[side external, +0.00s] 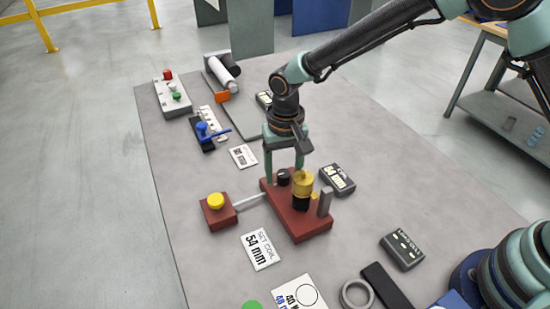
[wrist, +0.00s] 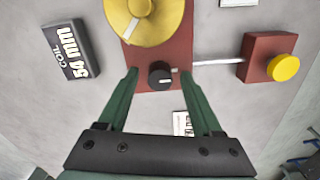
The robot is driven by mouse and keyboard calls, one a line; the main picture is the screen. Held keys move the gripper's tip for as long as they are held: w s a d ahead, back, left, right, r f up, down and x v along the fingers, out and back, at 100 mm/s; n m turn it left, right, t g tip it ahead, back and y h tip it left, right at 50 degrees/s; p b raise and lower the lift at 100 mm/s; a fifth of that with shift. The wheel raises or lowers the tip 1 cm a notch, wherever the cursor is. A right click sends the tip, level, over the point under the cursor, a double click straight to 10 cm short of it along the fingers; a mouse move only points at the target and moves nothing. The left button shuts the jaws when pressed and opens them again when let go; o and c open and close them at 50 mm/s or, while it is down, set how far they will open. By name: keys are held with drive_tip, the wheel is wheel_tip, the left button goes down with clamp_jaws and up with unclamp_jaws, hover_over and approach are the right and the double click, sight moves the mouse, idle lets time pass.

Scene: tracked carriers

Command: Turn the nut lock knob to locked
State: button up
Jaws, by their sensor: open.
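The nut lock knob (wrist: 159,76) is a small black round knob on the red base block (wrist: 180,50). Its light pointer mark points to the right in the wrist view. In the side view the knob (side external: 283,177) sits at the far end of the red base (side external: 300,222). My gripper (side external: 284,174) is open and points down over it. In the wrist view the green fingers of my gripper (wrist: 160,72) lie on either side of the knob, with gaps, so neither appears to touch it. Any labels beside the knob are not readable.
A brass-topped cylinder (side external: 303,184) and grey post (side external: 325,202) stand on the same base. A red box with a yellow button (side external: 216,201) is linked by a pale rod. A 54 mm coil display (wrist: 69,52) lies beside the base. Cards and other devices lie around.

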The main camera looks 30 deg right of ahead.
clamp_jaws()
idle(0.3)
drive_tip(key=n, duration=0.4)
drive_tip(key=shift+n, duration=0.4)
drive_tip(key=n, duration=0.4)
drive_tip(key=shift+n, duration=0.3)
drive_tip(key=n, duration=0.4)
drive_tip(key=shift+n, duration=2.2)
